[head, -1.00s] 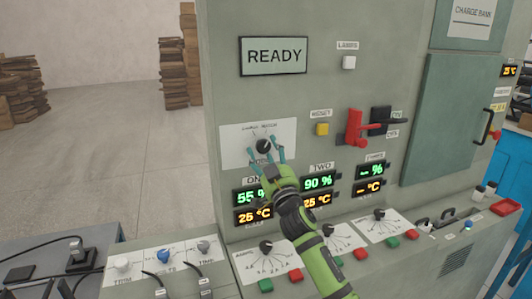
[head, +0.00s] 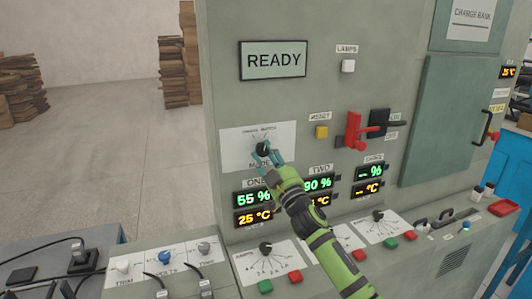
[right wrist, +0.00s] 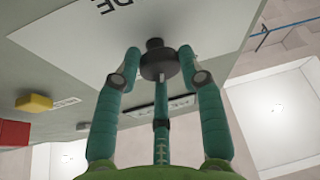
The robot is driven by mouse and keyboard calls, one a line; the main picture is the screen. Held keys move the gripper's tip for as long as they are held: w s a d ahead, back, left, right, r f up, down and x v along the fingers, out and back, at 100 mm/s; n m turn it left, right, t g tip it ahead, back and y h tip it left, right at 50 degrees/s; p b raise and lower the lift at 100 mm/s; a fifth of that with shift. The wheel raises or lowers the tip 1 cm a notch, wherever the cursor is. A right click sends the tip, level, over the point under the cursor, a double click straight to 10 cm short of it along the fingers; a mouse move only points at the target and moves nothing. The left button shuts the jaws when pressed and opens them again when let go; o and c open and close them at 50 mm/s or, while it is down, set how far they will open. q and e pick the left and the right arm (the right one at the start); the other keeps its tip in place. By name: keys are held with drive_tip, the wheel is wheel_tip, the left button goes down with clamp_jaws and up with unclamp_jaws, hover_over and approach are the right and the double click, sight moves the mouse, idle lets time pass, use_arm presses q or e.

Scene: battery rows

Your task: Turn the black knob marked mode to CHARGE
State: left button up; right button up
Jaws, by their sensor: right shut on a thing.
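The black mode knob (head: 261,148) sits on a white label plate (head: 232,147) on the grey cabinet, under a READY display. My right gripper (head: 268,154) is at the knob with its teal fingers closed around it. In the right wrist view the knob (right wrist: 155,64) stands between the fingertips of my right gripper (right wrist: 160,62). The small print around the knob is too small to read surely in the head view, and the fingers hide part of it. My left gripper is not in view.
A red lever (head: 354,130) and a yellow reset button (head: 321,132) are right of the knob. Lit number displays (head: 254,198) are below it. A sloped ledge (head: 222,270) with small knobs and red and green buttons runs along the bottom.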

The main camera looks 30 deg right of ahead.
drive_tip(key=n+y+p, duration=0.1)
drive_tip(key=n, duration=0.2)
drive_tip(key=n+g+y+p, duration=0.1)
drive_tip(key=n+y, duration=0.1)
drive_tip(key=n, duration=0.1)
drive_tip(key=shift+d+p, duration=0.2)
drive_tip(key=shift+p, duration=0.2)
drive_tip(key=shift+d+n+g+y+p, duration=0.1)
drive_tip(key=shift+n+g+y+p, duration=0.25)
drive_tip(key=shift+n+p, duration=0.6)
drive_tip(key=shift+n+g+y+p, duration=0.25)
drive_tip(key=shift+n+y+p, duration=0.15)
drive_tip(key=shift+n, duration=1.05)
drive_tip(key=o, duration=1.2)
drive_tip(key=shift+c, duration=0.2)
drive_tip(key=shift+r, duration=0.1)
